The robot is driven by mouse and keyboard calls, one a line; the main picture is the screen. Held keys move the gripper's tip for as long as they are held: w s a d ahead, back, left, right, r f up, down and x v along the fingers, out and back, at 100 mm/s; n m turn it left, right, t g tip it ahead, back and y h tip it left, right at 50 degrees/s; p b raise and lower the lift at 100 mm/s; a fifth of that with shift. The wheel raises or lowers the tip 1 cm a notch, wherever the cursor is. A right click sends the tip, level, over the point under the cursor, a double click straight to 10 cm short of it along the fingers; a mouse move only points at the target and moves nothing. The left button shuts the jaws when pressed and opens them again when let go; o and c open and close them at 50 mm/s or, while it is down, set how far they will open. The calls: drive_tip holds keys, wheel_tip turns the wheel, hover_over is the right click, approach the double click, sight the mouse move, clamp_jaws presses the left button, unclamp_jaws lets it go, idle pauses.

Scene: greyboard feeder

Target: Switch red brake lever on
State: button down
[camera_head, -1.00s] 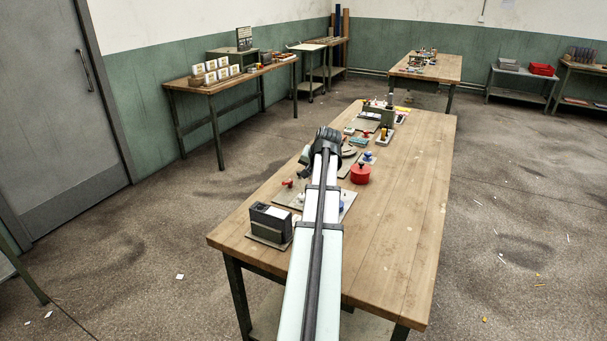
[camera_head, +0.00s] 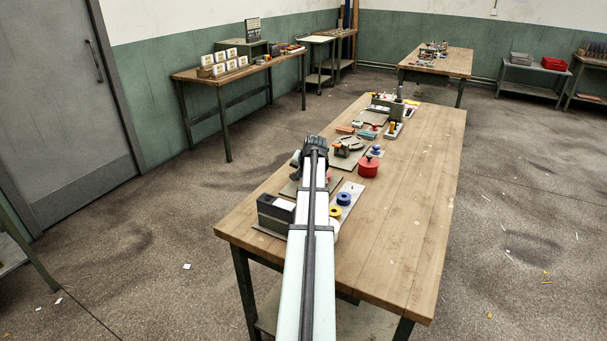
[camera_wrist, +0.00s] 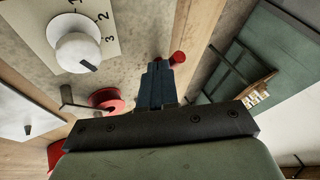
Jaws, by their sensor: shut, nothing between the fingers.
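In the wrist view, a red rounded knob (camera_wrist: 178,58), which looks like the brake lever's handle, shows just beyond and right of my gripper's (camera_wrist: 158,66) fingertips. The fingers are shut and empty, close to the knob. I cannot tell whether they touch it. The lever's base and exact tilt are hidden behind the fingers. In the head view, my arm covers the lever.
The wrist view shows a white dial (camera_wrist: 77,54) marked with numbers and a red round part (camera_wrist: 104,98). The head view shows a dark box (camera_head: 276,212), blue (camera_head: 344,198) and yellow (camera_head: 335,211) round parts and a red pot (camera_head: 368,167). The table's (camera_head: 410,190) right side is clear.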

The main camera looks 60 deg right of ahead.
drive_tip(key=shift+w+a+m+h, duration=0.2)
drive_tip(key=shift+w+m+h, duration=0.1)
drive_tip(key=shift+m, duration=0.2)
idle(0.4)
drive_tip(key=shift+w+a+m+g+h, duration=0.2)
drive_tip(key=shift+w+m+g, duration=0.1)
drive_tip(key=shift+m, duration=0.25)
drive_tip(key=shift+w+a+m+g+h, duration=0.1)
drive_tip(key=shift+w+m+g+h, duration=0.15)
drive_tip(key=shift+m, duration=0.3)
drive_tip(key=w+m+g+h, duration=0.1)
drive_tip(key=m, duration=0.1)
drive_tip(key=shift+m+g, duration=0.25)
drive_tip(key=shift+m, duration=0.05)
drive_tip(key=w+m+g, duration=0.1)
drive_tip(key=m, duration=0.1)
drive_tip(key=w+m+g, duration=0.1)
drive_tip(key=m, duration=0.1)
drive_tip(key=m+g, duration=0.1)
drive_tip(key=shift+w+d+m+h, duration=0.2)
drive_tip(key=shift+w+m+h, duration=0.05)
drive_tip(key=shift+w+m, duration=0.15)
drive_tip(key=shift+w, duration=0.1)
drive_tip(key=shift+w+d, duration=0.25)
drive_tip(key=shift+w, duration=0.1)
